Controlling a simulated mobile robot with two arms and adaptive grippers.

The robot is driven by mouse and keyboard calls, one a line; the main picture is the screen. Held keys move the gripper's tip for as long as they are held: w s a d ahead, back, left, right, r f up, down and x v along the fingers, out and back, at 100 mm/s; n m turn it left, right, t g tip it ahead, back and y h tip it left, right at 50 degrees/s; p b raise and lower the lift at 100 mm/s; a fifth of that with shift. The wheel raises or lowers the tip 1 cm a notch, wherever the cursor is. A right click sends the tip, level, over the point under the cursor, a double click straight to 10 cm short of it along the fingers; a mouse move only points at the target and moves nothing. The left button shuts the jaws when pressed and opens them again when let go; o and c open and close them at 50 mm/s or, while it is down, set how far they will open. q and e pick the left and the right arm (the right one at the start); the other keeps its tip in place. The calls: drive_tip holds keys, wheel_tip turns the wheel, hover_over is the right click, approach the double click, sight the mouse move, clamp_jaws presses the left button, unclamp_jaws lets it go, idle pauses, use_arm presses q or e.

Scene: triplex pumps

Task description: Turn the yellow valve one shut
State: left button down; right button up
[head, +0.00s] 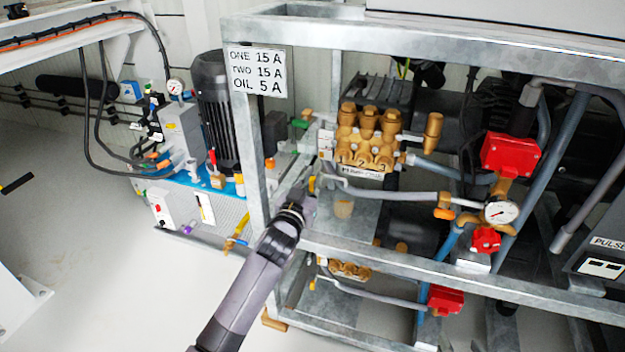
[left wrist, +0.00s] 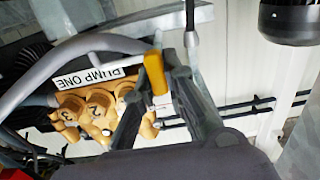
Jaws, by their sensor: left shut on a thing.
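The yellow valve handle (left wrist: 155,73) is a short flat bar. It stands between the fingertips of my left gripper (left wrist: 160,86) in the left wrist view, and the gripper is shut on it. The valve body is mostly hidden by the fingers. Pump one also shows upside down in the left wrist view (left wrist: 88,112), with its PUMP ONE label. My right gripper is not in view.
A galvanised frame post (head: 247,140) stands just left of my gripper, and a frame rail (head: 440,268) runs below it. A grey hose (head: 395,195) runs to the right from near the gripper. Red boxes (head: 510,153) and a gauge (head: 501,213) sit further right.

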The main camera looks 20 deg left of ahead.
use_arm(q)
drive_tip(key=c, duration=1.6)
unclamp_jaws()
drive_tip(key=s, duration=1.2)
drive_tip(key=shift+a, duration=0.2)
